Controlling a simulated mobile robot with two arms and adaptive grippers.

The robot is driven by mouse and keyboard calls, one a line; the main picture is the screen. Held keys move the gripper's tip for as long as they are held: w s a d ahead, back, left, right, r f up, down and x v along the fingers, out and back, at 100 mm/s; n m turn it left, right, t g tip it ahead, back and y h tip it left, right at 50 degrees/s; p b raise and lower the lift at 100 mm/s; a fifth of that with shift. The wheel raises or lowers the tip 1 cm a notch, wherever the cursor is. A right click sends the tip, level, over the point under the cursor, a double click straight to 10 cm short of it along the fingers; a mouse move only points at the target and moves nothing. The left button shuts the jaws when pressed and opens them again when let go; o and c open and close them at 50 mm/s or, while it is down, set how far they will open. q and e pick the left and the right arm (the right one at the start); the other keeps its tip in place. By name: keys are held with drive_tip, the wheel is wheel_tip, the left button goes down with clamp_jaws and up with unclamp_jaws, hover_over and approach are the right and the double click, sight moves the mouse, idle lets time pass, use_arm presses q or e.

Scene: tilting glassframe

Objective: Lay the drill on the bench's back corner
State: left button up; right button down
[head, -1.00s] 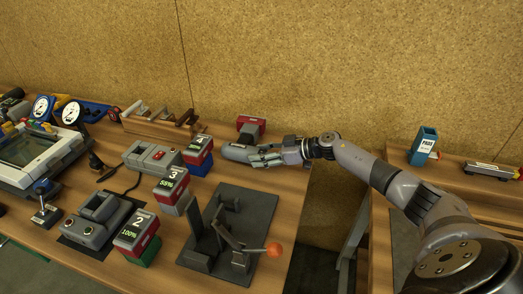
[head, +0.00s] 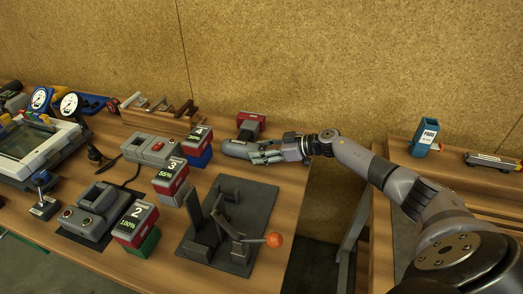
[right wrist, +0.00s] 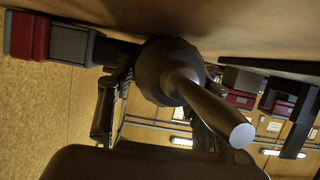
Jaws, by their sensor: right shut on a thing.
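The drill (head: 236,148) is a grey rounded body with a dark and red block (head: 251,119) behind it that looks like its battery end. It is at the back right corner of the wooden bench (head: 285,196), seemingly on its side. My right gripper (head: 266,154) is shut on the drill body from the right. In the right wrist view, the drill's round body and tapered nose (right wrist: 172,75) fill the middle between the fingers, close to the wood surface. I cannot tell whether it touches the bench. My left gripper is not in view.
A dark plate with an orange-knobbed lever (head: 274,240) lies in front. Several numbered battery packs (head: 170,175) stand to the left. A wooden rack (head: 155,112) is at the back wall. A gap separates the bench from the right table, which holds a blue bin (head: 425,135).

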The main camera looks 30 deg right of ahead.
drive_tip(key=shift+w+r, duration=0.1)
idle(0.7)
drive_tip(key=c, duration=1.2)
unclamp_jaws()
drive_tip(key=o, duration=0.4)
drive_tip(key=shift+o, duration=0.3)
drive_tip(key=shift+f, duration=0.2)
drive_tip(key=shift+s+f, duration=0.3)
drive_tip(key=shift+s, duration=0.05)
drive_tip(key=v, duration=1.2)
drive_tip(key=shift+w+r, duration=0.15)
drive_tip(key=shift+r, duration=0.15)
